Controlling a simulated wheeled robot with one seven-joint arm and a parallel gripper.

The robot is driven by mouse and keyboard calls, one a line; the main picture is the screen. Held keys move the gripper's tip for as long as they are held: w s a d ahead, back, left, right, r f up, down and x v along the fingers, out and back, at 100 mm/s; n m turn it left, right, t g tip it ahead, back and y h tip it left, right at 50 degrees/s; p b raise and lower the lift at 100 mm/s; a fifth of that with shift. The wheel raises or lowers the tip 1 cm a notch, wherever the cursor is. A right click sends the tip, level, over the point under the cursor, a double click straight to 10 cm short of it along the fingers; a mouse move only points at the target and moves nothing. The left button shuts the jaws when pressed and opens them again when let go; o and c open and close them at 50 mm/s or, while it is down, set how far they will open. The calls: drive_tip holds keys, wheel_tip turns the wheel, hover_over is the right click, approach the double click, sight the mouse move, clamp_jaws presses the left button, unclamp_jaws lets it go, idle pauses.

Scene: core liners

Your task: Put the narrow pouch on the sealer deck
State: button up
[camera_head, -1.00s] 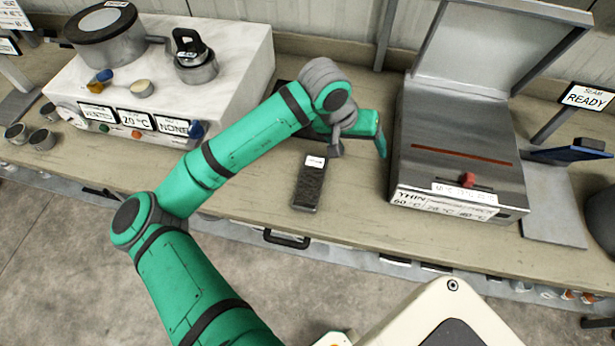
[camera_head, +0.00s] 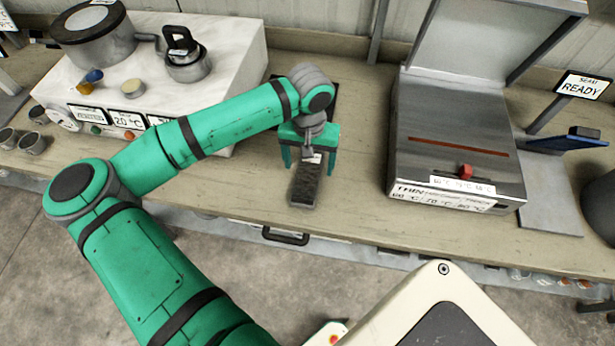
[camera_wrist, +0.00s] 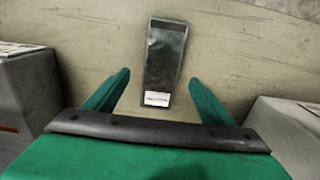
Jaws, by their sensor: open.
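The narrow pouch (camera_head: 305,186) is dark with a small white label at its far end. It lies flat on the bench, left of the sealer. It also shows in the wrist view (camera_wrist: 165,58), between and ahead of the fingers. My gripper (camera_head: 304,165) is open above the pouch's labelled end, with one finger on each side and nothing between them in its grip. The sealer (camera_head: 450,125) has its lid raised. Its grey deck (camera_head: 430,120) is bare, with a red-brown strip across it and a red slider at the front.
A white unit (camera_head: 205,105) with a pot, a kettle and small dials stands at the left. A dark flat item (camera_head: 331,92) lies partly behind my arm. A sign reading READY (camera_head: 583,86) stands right of the sealer. The bench front beside the pouch is clear.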

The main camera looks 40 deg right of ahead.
sight(308, 176)
drive_tip(key=shift+a+f, duration=0.2)
drive_tip(key=shift+f, duration=2.35)
drive_tip(key=c, duration=1.3)
drive_tip(key=shift+r, duration=0.8)
drive_tip(key=s+a+r, duration=0.1)
drive_tip(key=s+r, duration=0.2)
drive_tip(key=s, duration=0.1)
drive_tip(key=s+a+r, duration=0.1)
drive_tip(key=s+r, duration=0.3)
drive_tip(key=s, duration=0.1)
drive_tip(key=s+a+r, duration=0.1)
drive_tip(key=s+r, duration=0.3)
drive_tip(key=shift+s+a+r, duration=0.25)
